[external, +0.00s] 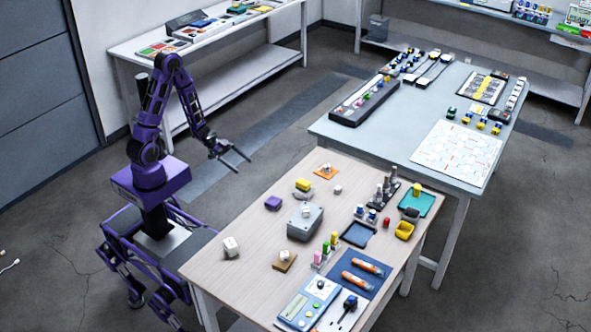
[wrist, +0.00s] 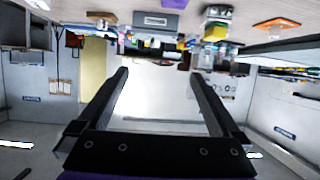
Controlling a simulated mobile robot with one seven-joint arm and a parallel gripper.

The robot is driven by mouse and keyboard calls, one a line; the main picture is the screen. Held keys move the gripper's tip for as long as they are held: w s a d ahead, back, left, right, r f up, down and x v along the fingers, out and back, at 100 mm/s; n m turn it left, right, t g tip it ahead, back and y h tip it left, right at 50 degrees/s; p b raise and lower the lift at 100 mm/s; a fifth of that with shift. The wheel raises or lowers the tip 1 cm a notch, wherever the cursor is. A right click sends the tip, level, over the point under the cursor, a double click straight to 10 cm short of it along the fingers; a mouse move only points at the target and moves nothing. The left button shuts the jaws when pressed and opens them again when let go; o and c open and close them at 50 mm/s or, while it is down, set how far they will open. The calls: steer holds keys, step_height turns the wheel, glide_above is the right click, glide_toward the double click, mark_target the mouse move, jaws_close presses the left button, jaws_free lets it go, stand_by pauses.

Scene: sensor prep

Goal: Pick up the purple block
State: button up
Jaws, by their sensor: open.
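The purple block (external: 272,203) sits on the near wooden table, close to its left edge, left of the grey box and below the yellow block. My gripper (external: 243,163) is open and empty, with its fingers spread apart. It is in the air beyond the table's left edge, up and left of the purple block in the external view and clear of it. In the wrist view my gripper (wrist: 159,73) shows two separated dark fingers with nothing between them.
A white cube (external: 231,247) is lower left. Bare wood surrounds the purple block.

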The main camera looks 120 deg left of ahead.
steer(key=shift+s+a+r, duration=0.3)
steer(key=shift+s+a, duration=0.1)
steer(key=shift+a, duration=0.2)
steer(key=b, duration=0.3)
glide_toward(270, 199)
steer(key=b+x, duration=0.2)
steer(key=x, duration=0.4)
steer(key=shift+d+f, duration=0.1)
steer(key=shift+f, duration=0.05)
steer(key=shift+b+x, duration=0.75)
steer(key=shift+x, duration=2.2)
steer(key=c, duration=1.5)
